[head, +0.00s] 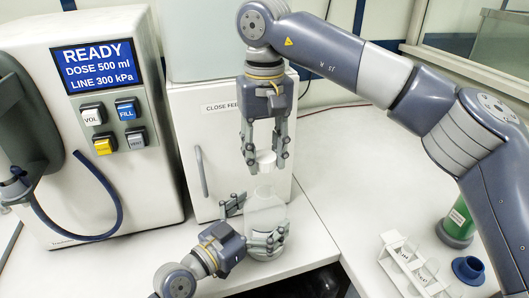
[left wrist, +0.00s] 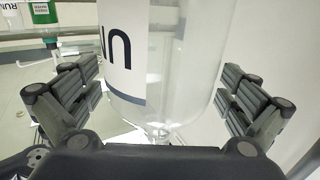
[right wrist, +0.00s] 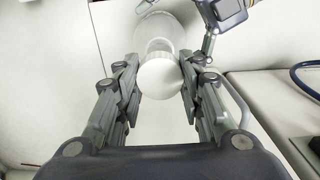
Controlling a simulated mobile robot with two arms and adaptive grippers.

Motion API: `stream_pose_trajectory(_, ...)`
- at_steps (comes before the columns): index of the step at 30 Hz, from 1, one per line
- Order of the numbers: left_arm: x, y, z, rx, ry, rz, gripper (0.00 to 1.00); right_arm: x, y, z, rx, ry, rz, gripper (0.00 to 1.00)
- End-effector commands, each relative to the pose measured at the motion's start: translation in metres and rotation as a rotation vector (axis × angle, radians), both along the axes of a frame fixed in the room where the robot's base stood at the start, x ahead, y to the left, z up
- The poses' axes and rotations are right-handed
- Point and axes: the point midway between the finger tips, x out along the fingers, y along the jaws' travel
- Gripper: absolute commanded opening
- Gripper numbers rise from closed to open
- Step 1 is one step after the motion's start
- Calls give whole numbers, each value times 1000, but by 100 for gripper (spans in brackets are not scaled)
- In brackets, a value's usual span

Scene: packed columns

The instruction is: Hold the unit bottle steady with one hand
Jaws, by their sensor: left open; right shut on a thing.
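The clear unit bottle (head: 264,217) stands upright on the white counter near its front edge. In the left wrist view the bottle (left wrist: 165,60) fills the space between my fingers, with part of a printed label showing. My left gripper (head: 250,222) is open, one finger on each side of the lower bottle; gaps show between fingers and wall. My right gripper (head: 264,158) points down from above and is shut on the white cap (right wrist: 160,78) at the bottle's top. Whether the cap is seated on the neck or just above it, I cannot tell.
A dosing machine (head: 100,190) with a READY screen stands at left. A white cabinet (head: 190,120) with a handle is close behind the bottle. At right are a white rack (head: 395,255), a blue funnel-like part (head: 468,268) and a green container (head: 457,225). The middle right counter is clear.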

Motion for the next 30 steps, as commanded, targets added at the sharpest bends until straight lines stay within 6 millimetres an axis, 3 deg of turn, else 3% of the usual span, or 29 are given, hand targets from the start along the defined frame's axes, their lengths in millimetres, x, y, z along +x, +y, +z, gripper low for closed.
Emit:
stream_pose_trajectory(10,-8,9,-1,4,-1,1,100,0,0,0,0,0,0,7)
stream_pose_trajectory(24,-70,65,-1,6,2,-3,100,0,0,0,0,0,0,7)
stream_pose_trajectory(30,-83,78,-1,3,0,0,100,0,0,0,0,0,0,7)
